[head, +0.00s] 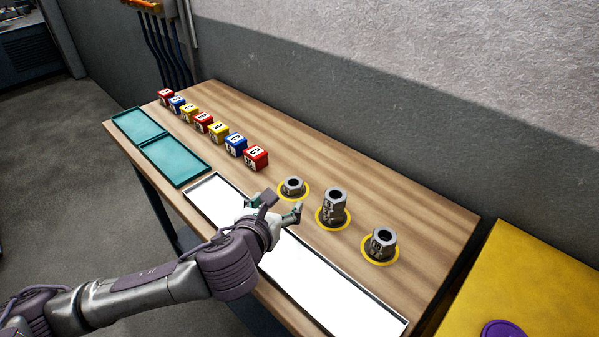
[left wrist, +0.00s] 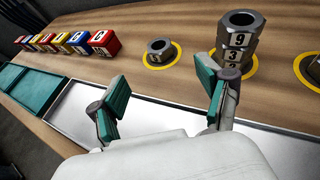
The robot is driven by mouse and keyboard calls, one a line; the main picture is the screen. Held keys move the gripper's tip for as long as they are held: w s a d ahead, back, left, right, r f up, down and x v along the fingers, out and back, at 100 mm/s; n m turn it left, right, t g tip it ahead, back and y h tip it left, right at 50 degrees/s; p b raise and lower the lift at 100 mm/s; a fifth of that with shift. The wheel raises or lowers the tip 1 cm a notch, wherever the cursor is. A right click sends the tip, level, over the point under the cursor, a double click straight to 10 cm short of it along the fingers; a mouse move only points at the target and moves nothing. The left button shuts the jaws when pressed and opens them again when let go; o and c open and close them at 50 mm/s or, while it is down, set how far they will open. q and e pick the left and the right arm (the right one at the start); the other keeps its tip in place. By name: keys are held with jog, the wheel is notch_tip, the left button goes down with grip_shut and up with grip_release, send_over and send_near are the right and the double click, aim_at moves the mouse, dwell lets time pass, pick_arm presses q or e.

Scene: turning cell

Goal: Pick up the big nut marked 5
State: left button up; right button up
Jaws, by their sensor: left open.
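Big grey hex nuts stand in yellow rings on the table. A single low nut (head: 292,187) is in the left ring; in the left wrist view this nut (left wrist: 159,50) shows a mark that may read 11. The middle ring holds a tall stack (head: 334,206); in the left wrist view this stack (left wrist: 238,38) reads 9 on top and 3 below, its lower part behind a finger. A shorter stack (head: 380,243) is in the right ring, its marks unclear. I cannot make out a 5. My left gripper (head: 281,207) is open and empty, in front of the left nut.
A white shallow tray (head: 345,300) runs along the front edge under my left arm. Two teal trays (head: 175,161) lie at the left. A row of lettered red, blue and yellow blocks (head: 256,158) stands behind them. A yellow surface (head: 520,285) is at the right.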

aim_at(294, 180)
pick_arm(q)
jog(key=shift+w+d, duration=0.1)
jog(key=shift+w, duration=0.3)
jog(key=x, duration=0.4)
jog(key=shift+w+f, duration=0.1)
jog(key=shift+w, duration=0.1)
jog(key=shift+x, duration=1.2)
jog(key=shift+w+d+f, duration=0.1)
jog(key=shift+w+f, duration=0.05)
jog(key=shift+w, duration=0.1)
jog(key=shift+w+d+f, duration=0.1)
jog(key=shift+w+f, duration=0.1)
jog(key=shift+w, duration=0.45)
jog(key=x, duration=0.3)
jog(key=shift+w+f, duration=0.1)
jog(key=shift+w, duration=0.05)
jog(key=shift+w+d+f, duration=0.1)
jog(key=shift+w+f, duration=0.05)
jog(key=shift+w, duration=0.1)
jog(key=shift+c, duration=0.3)
jog(key=c, duration=1.4)
pick_arm(e)
jog(key=s, duration=0.3)
jog(key=shift+a+r, duration=0.15)
jog(key=shift+a, duration=0.05)
